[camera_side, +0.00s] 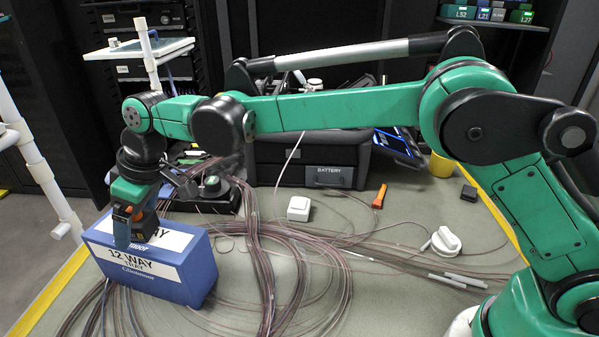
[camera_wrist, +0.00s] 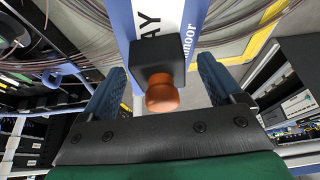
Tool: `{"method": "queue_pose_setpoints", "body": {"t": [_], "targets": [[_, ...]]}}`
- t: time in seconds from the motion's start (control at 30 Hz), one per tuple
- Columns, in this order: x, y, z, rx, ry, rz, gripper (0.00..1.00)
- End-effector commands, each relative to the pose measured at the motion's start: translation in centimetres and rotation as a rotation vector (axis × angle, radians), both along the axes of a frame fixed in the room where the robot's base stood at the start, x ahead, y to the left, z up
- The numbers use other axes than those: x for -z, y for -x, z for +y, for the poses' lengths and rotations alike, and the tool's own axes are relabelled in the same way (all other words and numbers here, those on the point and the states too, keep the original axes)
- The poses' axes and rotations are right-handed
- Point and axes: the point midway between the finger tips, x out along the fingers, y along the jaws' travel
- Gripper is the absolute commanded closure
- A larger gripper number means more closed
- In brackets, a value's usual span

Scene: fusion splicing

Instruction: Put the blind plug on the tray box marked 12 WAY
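The tray box (camera_side: 170,262) is blue with white labels reading 12 WAY and stands at the left of the bench. The blind plug (camera_wrist: 157,62) is a black block with a copper-orange knob. In the wrist view it stands over the labelled top of the box (camera_wrist: 122,22); it appears to rest there, though its underside is hidden. My gripper (camera_side: 135,232) points down at the box top. In the wrist view its blue fingers (camera_wrist: 160,70) are open on either side of the plug, with a gap at each side. In the side view the fingers partly hide the plug.
Loose fibre cables (camera_side: 270,260) loop across the bench right of the box. A black case marked BATTERY (camera_side: 328,176) stands behind. A small white box (camera_side: 299,208), an orange tool (camera_side: 379,196) and a white roll (camera_side: 445,241) lie further right.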

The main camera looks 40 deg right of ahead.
Motion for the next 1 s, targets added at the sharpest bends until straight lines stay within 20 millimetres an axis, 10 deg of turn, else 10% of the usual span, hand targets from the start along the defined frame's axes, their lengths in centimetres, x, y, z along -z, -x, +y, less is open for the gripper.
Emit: {"method": "queue_pose_setpoints", "body": {"t": [0.37,1.0], "targets": [[-1.1,0.2,-0.2,0.0,0.0,0.0,0.14],[-11.3,3.2,-3.5,0.008,-0.001,-0.002,0.14]]}}
